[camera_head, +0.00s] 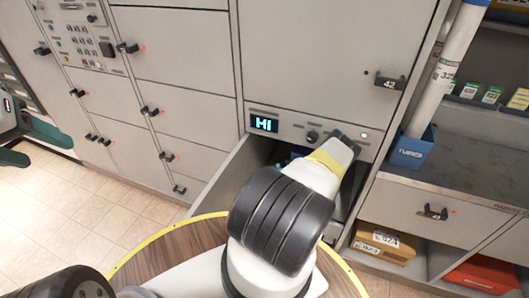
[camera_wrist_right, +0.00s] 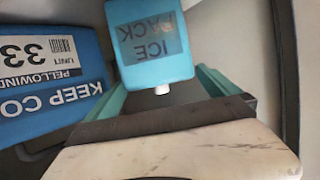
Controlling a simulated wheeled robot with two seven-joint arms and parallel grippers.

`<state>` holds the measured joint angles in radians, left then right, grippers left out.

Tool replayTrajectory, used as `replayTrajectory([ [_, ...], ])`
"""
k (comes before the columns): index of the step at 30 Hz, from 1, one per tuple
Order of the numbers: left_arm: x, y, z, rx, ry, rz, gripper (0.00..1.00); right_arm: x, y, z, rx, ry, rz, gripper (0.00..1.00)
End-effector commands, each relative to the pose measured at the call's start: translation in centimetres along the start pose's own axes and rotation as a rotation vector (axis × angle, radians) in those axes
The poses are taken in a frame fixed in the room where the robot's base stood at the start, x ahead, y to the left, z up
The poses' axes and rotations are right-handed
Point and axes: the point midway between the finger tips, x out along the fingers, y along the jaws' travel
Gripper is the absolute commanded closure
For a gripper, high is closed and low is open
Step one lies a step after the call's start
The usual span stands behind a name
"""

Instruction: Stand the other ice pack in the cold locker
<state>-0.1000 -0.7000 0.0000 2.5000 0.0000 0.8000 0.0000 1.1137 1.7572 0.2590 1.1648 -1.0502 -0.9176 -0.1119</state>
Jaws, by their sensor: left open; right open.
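The open cold locker drawer (camera_head: 222,178) sits below a panel with a lit "HI" display. My right arm reaches down into it. An ice pack (camera_wrist_right: 152,45), light blue with a white cap, shows in the right wrist view. My right gripper (camera_wrist_right: 162,88) is open, its teal fingers on either side of the capped end; the pack's far end is out of frame. I cannot tell if the fingers touch it. In the head view my right wrist hides most of the drawer's inside. My left gripper (camera_head: 36,145) is open and empty at the left edge, away from the drawer.
A blue "KEEP COLD" box (camera_wrist_right: 48,75) lies close on the left in the right wrist view. A round wooden table (camera_head: 150,252) with a yellow rim stands before the lockers. A blue tube holder (camera_head: 410,150) and a cardboard box (camera_head: 384,243) are on the right.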

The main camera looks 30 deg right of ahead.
Motion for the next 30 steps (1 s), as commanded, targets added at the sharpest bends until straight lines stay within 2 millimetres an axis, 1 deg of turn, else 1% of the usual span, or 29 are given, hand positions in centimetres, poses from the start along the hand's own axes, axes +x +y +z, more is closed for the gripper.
replayTrajectory([
  [9,0.0,0.0,0.0,0.000,0.000,0.000,0.40,-6.7,0.1,0.0,0.002,-0.003,0.002,0.00],
  [12,0.0,0.0,0.0,0.000,0.000,0.000,0.40,-8.6,0.1,0.0,0.002,-0.003,0.002,0.00],
  [15,0.0,0.0,0.0,0.000,0.000,0.000,0.40,-9.9,0.1,0.0,0.001,-0.002,0.001,0.00],
  [18,0.0,0.0,0.0,0.000,0.000,0.000,0.40,-10.8,0.0,0.1,0.001,-0.003,0.000,0.00],
  [21,0.0,0.0,0.0,0.000,0.000,0.000,0.40,-11.2,0.0,0.0,0.001,-0.001,0.001,0.00],
  [30,0.0,0.0,0.0,0.000,0.000,0.000,0.40,-11.3,0.0,0.0,0.001,-0.001,0.001,0.00],
])
